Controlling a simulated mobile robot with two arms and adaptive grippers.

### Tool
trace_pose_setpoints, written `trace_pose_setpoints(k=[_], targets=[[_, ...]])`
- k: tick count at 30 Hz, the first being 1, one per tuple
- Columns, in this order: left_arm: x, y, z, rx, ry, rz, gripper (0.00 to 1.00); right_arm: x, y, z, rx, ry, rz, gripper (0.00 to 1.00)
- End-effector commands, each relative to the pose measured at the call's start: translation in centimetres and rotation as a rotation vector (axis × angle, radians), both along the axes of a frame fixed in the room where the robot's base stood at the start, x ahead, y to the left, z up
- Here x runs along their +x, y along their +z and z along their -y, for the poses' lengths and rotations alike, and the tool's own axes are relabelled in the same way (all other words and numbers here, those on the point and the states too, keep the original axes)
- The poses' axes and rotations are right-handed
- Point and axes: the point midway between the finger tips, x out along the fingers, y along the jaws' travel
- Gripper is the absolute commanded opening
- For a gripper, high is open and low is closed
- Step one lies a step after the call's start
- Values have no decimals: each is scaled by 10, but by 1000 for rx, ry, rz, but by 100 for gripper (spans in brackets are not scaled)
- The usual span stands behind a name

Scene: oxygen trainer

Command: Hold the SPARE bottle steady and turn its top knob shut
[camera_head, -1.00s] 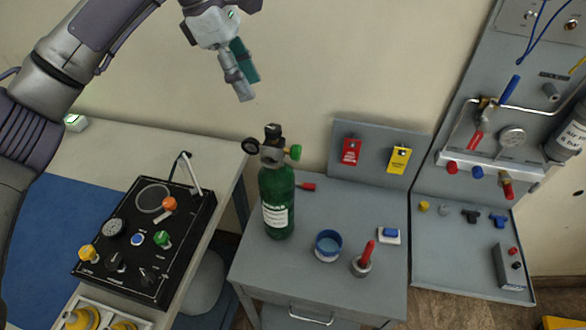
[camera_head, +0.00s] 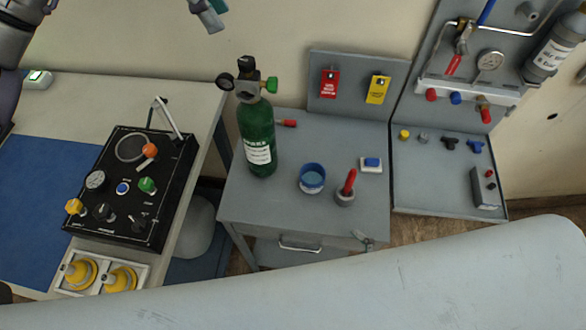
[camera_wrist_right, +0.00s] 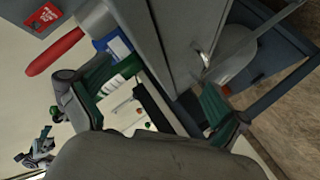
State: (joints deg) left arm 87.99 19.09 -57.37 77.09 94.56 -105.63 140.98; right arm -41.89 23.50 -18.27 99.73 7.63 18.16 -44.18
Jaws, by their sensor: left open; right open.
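The green bottle (camera_head: 257,140) with a white label stands upright on the grey cabinet top (camera_head: 240,200); the label is too small to read surely.
A blue cup (camera_head: 312,178), a red-handled tool in a holder (camera_head: 346,190) and a blue-topped block (camera_head: 371,164) stand right of the bottle. Red (camera_head: 329,83) and yellow (camera_head: 377,89) tags hang behind. A black control panel (camera_head: 130,185) lies on the left table.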

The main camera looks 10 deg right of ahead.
Motion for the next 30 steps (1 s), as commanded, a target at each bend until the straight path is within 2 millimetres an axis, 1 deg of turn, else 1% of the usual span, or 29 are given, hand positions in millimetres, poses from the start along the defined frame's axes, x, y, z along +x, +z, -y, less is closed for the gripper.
trace_pose_setpoints(k=[1, 2, 3, 5, 6, 8, 9, 12, 15, 19, 23, 26, 30], targets=[[0, 0, 0, 0, 0, 0, 42, 20, 14, -11, 71, -23, 10, 100], [0, 0, 0, 0, 0, 0, 42, 31, 22, -18, 118, -37, 9, 100], [0, 0, 0, 0, 0, 0, 42, 45, 33, -27, 181, -52, 9, 100], [0, 0, 0, 0, 0, 0, 42, 67, 53, -41, 285, -73, 8, 100], [0, 0, 0, 0, 0, 0, 42, 81, 67, -50, 354, -83, 4, 100], [0, 0, 0, 0, 0, 0, 42, 99, 88, -63, 456, -95, 0, 100], [0, 0, 0, 0, 0, 0, 42, 109, 102, -70, 517, -98, -4, 100], [0, 0, 0, 0, 0, 0, 42, 129, 130, -86, 646, -99, -18, 100], [0, 0, 0, 0, 0, 0, 42, 140, 150, -96, 733, -96, -28, 100], [0, 0, 0, 0, 0, 0, 42, 148, 163, -103, 786, -91, -36, 100], [0, 0, 0, 0, 0, 0, 42, 159, 165, -109, 797, -91, -39, 100], [0, 0, 0, 0, 0, 0, 42, 173, 166, -116, 797, -91, -37, 100], [0, 0, 0, 0, 0, 0, 42, 197, 166, -128, 797, -91, -37, 100]])
